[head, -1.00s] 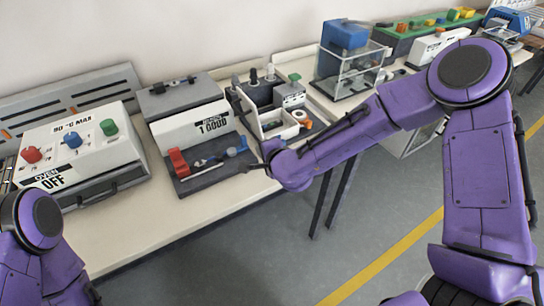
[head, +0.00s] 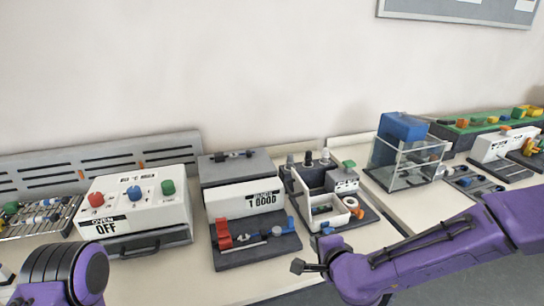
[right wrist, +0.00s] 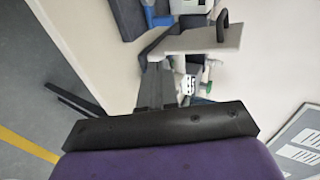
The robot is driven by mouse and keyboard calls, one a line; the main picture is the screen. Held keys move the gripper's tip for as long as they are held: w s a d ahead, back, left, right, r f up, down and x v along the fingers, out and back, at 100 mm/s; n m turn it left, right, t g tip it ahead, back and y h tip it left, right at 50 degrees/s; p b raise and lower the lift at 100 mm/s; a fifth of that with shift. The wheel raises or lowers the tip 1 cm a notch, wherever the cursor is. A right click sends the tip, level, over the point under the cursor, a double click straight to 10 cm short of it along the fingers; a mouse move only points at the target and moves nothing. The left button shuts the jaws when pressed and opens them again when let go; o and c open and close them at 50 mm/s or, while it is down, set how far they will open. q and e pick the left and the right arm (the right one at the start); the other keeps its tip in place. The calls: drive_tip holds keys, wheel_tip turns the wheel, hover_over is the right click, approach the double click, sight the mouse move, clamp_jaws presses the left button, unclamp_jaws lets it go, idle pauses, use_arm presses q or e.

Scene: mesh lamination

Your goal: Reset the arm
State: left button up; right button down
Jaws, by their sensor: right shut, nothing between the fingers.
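My right arm comes in from the lower right of the head view.
A white oven (head: 138,205) marked OFF, a press-like machine (head: 248,202) with a red part on its base, and a clear box with a blue block (head: 403,128) stand along the bench (head: 200,278). A green board (head: 470,126) lies at far right.

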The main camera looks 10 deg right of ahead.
drive_tip(key=s+d+f+n+g+h, duration=0.1)
drive_tip(key=s+d+f+n+g, duration=0.15)
drive_tip(key=s+f, duration=0.4)
drive_tip(key=s+d+f+n+g+h, duration=0.1)
drive_tip(key=s+d+f+n+h, duration=0.2)
drive_tip(key=f, duration=0.6)
drive_tip(key=s+d+f+n+g, duration=0.1)
drive_tip(key=s+d+f, duration=0.1)
drive_tip(key=s+f, duration=0.2)
drive_tip(key=s+d+f+n+g, duration=0.1)
drive_tip(key=s+d+f+g, duration=0.1)
drive_tip(key=s, duration=0.8)
drive_tip(key=s+d+f+n+g, duration=0.2)
drive_tip(key=s+d+f, duration=0.1)
drive_tip(key=s+f, duration=0.3)
drive_tip(key=shift+s+d+h, duration=0.3)
drive_tip(key=shift+s+d, duration=0.05)
drive_tip(key=shift+s, duration=0.15)
